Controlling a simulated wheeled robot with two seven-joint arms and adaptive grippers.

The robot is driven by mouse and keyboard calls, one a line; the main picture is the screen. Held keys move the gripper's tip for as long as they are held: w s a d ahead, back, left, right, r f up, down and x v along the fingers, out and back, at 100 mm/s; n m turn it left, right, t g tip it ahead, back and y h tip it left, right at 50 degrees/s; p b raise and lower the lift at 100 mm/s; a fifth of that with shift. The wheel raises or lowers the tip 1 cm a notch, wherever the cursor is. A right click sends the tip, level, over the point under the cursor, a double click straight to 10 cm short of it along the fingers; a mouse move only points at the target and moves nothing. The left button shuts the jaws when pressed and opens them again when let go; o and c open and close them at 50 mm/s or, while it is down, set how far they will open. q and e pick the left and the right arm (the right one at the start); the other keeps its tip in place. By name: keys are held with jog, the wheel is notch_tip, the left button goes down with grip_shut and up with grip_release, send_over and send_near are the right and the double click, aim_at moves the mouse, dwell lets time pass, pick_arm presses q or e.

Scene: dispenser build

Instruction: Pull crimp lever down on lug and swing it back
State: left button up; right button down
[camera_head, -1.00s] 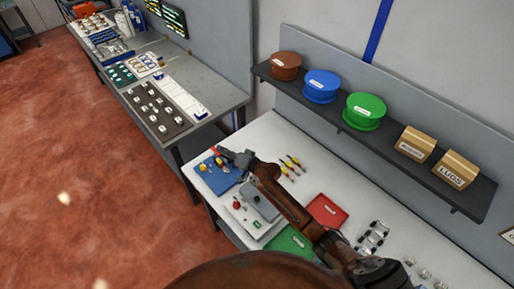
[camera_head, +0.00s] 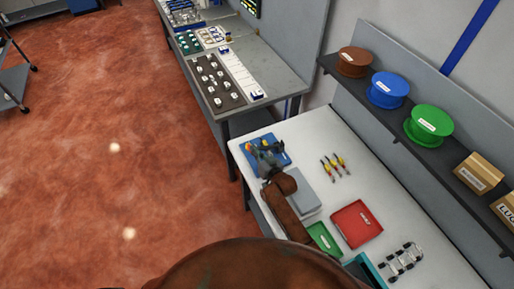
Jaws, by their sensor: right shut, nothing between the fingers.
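My right gripper (camera_head: 264,150) is shut and empty above the blue mat (camera_head: 284,157) at the far left end of the white bench. Its brown arm reaches in from the bottom of the view. The crimp lever and the lug cannot be made out; the gripper and arm cover much of that corner. A small yellow-orange part (camera_head: 250,146) shows beside the fingers, but I cannot tell what it is. A grey plate-like device (camera_head: 302,187) lies partly hidden behind my arm. My left gripper is not in view.
Several yellow-and-red handled tools (camera_head: 335,164), a red tray (camera_head: 356,223) and a green tray (camera_head: 325,239) lie on the white bench (camera_head: 318,134). Spools and boxes stand on the dark shelf (camera_head: 380,125). A grey table (camera_head: 268,68) with parts stands beyond.

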jog(key=shift+s+a+f, duration=0.1)
jog(key=shift+a+f, duration=0.05)
jog(key=shift+f, duration=0.1)
dwell(0.4)
jog(key=r+p, duration=0.4)
jog(key=r, duration=0.1)
jog(key=shift+d, duration=0.25)
jog(key=f+b+v, duration=0.1)
jog(key=b+v, duration=0.1)
jog(key=v, duration=0.7)
jog(key=shift+s, duration=0.35)
jog(key=shift+d+r, duration=0.1)
jog(key=shift+d, duration=0.05)
